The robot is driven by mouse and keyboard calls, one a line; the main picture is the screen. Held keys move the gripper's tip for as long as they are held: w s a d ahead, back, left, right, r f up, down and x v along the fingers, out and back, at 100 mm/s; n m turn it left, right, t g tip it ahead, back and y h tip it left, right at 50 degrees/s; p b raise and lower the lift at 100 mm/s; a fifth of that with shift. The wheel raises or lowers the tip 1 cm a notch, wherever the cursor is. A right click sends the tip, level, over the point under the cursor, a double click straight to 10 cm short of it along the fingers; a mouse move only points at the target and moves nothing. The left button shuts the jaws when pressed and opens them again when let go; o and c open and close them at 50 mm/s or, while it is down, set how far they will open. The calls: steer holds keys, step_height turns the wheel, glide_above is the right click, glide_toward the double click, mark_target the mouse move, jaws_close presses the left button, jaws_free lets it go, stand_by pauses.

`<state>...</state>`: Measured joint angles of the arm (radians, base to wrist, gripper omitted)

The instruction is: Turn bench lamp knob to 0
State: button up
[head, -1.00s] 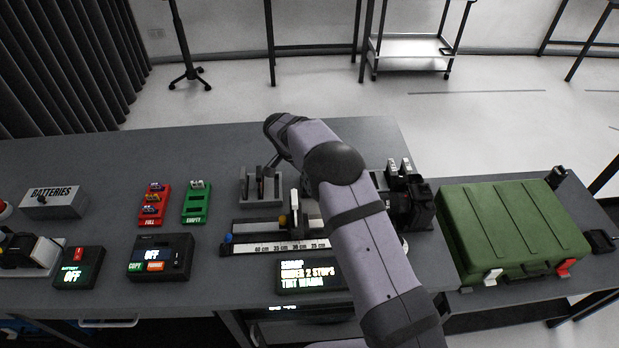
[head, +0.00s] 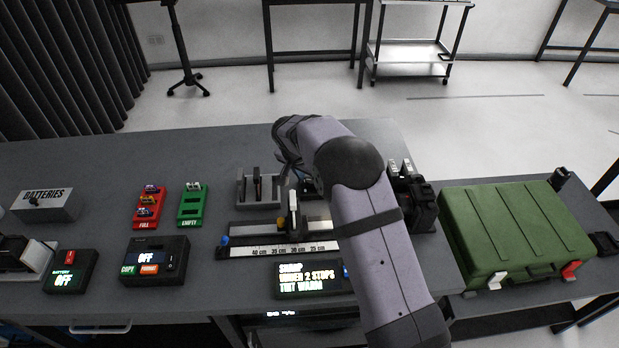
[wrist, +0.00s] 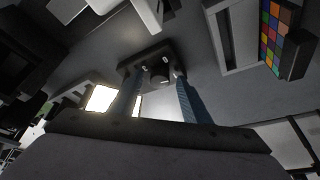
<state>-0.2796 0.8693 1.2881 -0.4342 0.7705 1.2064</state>
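In the wrist view, a dark round knob (wrist: 159,73) sits on a small dark box (wrist: 150,58); it looks like the bench lamp knob. My gripper (wrist: 150,78) is open, with its two blue fingers spread on either side of the knob. I cannot tell whether either finger touches it. The knob's marks and setting are too small to read. A bright lit panel (wrist: 101,98) shows left of the fingers. In the head view my arm hides the gripper and the knob.
A screen (head: 312,279) reads sharp, under 2 stops, tint warm. A scale rail (head: 290,249), a black camera (head: 420,208) and a green case (head: 515,232) are near my arm. A color chart (wrist: 276,30) shows in the wrist view. The back left of the table is clear.

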steer(key=b+v, duration=0.2)
steer(key=v, duration=0.5)
steer(key=shift+r, duration=0.2)
steer(key=shift+w+d+f+m+g+h+p, duration=0.2)
steer(key=shift+w+f+m+p, duration=0.35)
steer(key=shift+f+p, duration=0.65)
steer(key=shift+w+d+f+m+g+h+p, duration=0.25)
steer(key=shift+f+m+p, duration=0.4)
steer(key=shift+f+p, duration=0.55)
steer(key=shift+w+d+f+m+g+h+p, duration=0.15)
steer(key=shift+w+f+m+p, duration=0.4)
steer(key=shift+f+p, duration=0.6)
